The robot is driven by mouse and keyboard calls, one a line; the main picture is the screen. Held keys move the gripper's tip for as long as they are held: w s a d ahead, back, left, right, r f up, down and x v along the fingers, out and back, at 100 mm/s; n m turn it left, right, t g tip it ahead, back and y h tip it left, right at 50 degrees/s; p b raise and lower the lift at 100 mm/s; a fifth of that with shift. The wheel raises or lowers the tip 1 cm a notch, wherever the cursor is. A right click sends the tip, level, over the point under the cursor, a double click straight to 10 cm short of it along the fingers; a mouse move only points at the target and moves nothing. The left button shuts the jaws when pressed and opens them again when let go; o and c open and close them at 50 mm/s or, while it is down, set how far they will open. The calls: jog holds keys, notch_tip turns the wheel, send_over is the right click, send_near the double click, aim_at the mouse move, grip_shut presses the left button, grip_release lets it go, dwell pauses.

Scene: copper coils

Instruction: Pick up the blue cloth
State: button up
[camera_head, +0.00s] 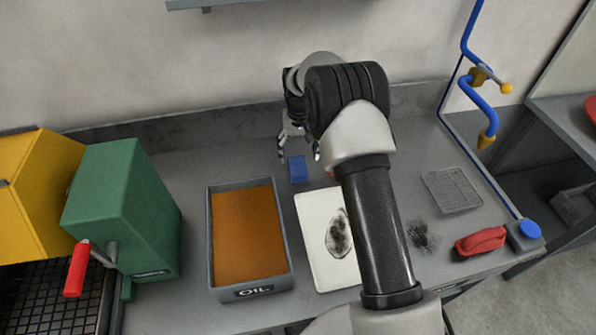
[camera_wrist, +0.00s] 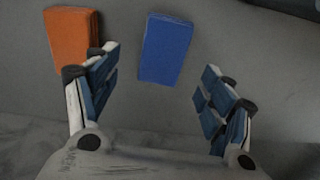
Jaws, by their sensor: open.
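The blue cloth (camera_head: 298,169) is a small folded block lying flat on the grey counter, behind the white board. In the wrist view the blue cloth (camera_wrist: 166,48) lies beyond the fingertips, roughly in line with the gap between them. My gripper (camera_head: 299,156) is open and empty above the counter, close to the cloth. In the wrist view my gripper (camera_wrist: 157,75) shows its two fingers spread wide, with no contact on the cloth. An orange cloth (camera_wrist: 73,38) lies left of the blue one, partly behind the left finger.
An oil tray (camera_head: 211,240) and a white board (camera_head: 311,247) with a dark stain stand in front of the cloth. A green box (camera_head: 120,210) is at left. A red object (camera_head: 480,241) and a wire rack (camera_head: 452,190) are at right. The wall is close behind.

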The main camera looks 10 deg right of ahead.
aim_at(298, 166)
jog(key=f+b, duration=0.1)
jog(key=f, duration=0.2)
jog(key=f+b, duration=0.1)
jog(key=f, duration=0.2)
jog(key=shift+s+a, duration=0.2)
jog(key=shift+r, duration=0.1)
jog(key=shift+c, duration=0.4)
jog(key=c, duration=1)
notch_tip(298, 166, up, 10)
jog(key=p, duration=0.3)
jog(key=shift+c, duration=0.2)
